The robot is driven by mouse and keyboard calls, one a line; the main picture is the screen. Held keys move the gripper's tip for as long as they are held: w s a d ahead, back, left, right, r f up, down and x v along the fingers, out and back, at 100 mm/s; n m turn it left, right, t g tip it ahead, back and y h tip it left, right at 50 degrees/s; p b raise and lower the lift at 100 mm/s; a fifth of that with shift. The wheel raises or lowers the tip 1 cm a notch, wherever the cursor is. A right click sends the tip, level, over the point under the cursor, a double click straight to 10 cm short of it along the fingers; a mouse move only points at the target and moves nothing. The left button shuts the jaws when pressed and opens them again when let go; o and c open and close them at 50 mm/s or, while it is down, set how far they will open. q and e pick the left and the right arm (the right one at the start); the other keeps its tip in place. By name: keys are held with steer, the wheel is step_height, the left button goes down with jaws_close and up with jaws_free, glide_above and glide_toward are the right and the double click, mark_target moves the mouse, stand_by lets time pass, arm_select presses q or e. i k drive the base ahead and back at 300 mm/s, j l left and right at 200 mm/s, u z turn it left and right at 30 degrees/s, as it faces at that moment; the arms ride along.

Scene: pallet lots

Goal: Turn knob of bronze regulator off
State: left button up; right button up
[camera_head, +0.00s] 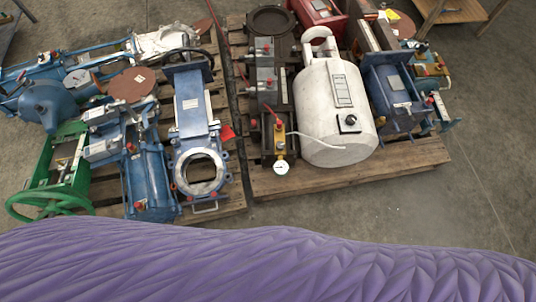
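A small yellow-bronze fitting (279,140) stands at the front of the right pallet, left of a large white cylinder. It looks like the bronze regulator. A round white-faced gauge (281,168) sits at its lower end, and a small red part (278,122) is at its top. I cannot tell at this size whether the red part is the knob or how it is turned. A pale hose or rod runs from the fitting across the front of the white cylinder. Neither of my grippers is in view.
The white cylinder (335,105) has a black knob (350,120). Blue valves (195,110) and a green handwheel (45,203) crowd the left pallet. A blue machine (392,100) stands at right. A purple quilted surface (270,265) fills the bottom. Grey floor (400,210) is clear before the right pallet.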

mark_target(280, 145)
steer(key=i+l, duration=0.2)
steer(key=l, duration=0.2)
steer(key=i+l, duration=0.15)
steer(key=l, duration=0.2)
steer(key=i+l, duration=0.2)
steer(key=l, duration=0.2)
